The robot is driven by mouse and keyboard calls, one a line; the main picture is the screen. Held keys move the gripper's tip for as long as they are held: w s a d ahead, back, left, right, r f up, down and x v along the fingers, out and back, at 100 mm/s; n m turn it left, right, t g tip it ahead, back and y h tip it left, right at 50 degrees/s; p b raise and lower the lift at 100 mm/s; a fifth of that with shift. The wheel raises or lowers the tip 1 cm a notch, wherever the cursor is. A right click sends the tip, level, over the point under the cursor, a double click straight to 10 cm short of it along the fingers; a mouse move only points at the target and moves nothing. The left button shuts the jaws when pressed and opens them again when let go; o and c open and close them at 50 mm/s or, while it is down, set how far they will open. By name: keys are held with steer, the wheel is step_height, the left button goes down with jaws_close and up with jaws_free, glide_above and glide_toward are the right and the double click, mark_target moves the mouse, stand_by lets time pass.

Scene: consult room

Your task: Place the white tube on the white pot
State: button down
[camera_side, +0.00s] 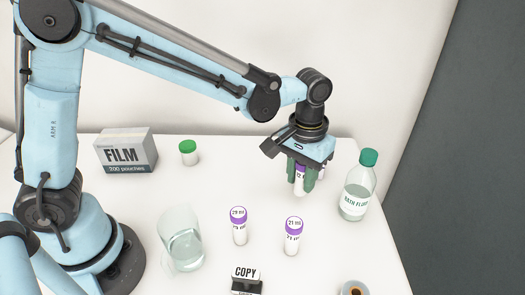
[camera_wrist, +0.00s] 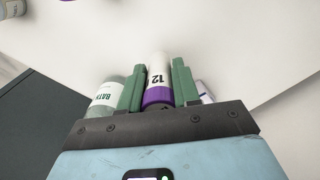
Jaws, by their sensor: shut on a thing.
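My gripper (camera_side: 301,178) is shut on a white tube (camera_side: 299,188) with a purple cap, held upright, cap up, between its green fingers. I cannot tell for sure whether its lower end clears the table. A small white pot (camera_side: 188,158) with a green lid stands at the back left, beside the film box, well to the left of my gripper. Nothing is on its lid.
Two more purple-capped tubes (camera_side: 239,232) (camera_side: 292,242) stand in front of my gripper. A bath fluid bottle (camera_side: 355,200) stands close on its right, a glass beaker (camera_side: 183,250) front left. The film box (camera_side: 128,155) is at the back left. A COPY stamp (camera_side: 246,282) lies in front.

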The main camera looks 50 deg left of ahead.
steer(key=s+d+r, duration=0.4)
steer(key=s, duration=0.1)
steer(key=s+d+r, duration=0.2)
steer(key=s, duration=0.1)
steer(key=shift+d, duration=0.25)
steer(key=shift+a+r, duration=0.1)
steer(key=w+a+r+n, duration=0.2)
steer(key=a+r+n, duration=0.1)
steer(key=a+n, duration=0.8)
steer(key=n, duration=0.8)
glide_above(187, 145)
step_height(187, 145, down, 4)
steer(key=shift+r, duration=0.1)
steer(key=shift+w+f, duration=0.1)
steer(key=shift+f, duration=1.9)
steer(key=shift+f, duration=0.15)
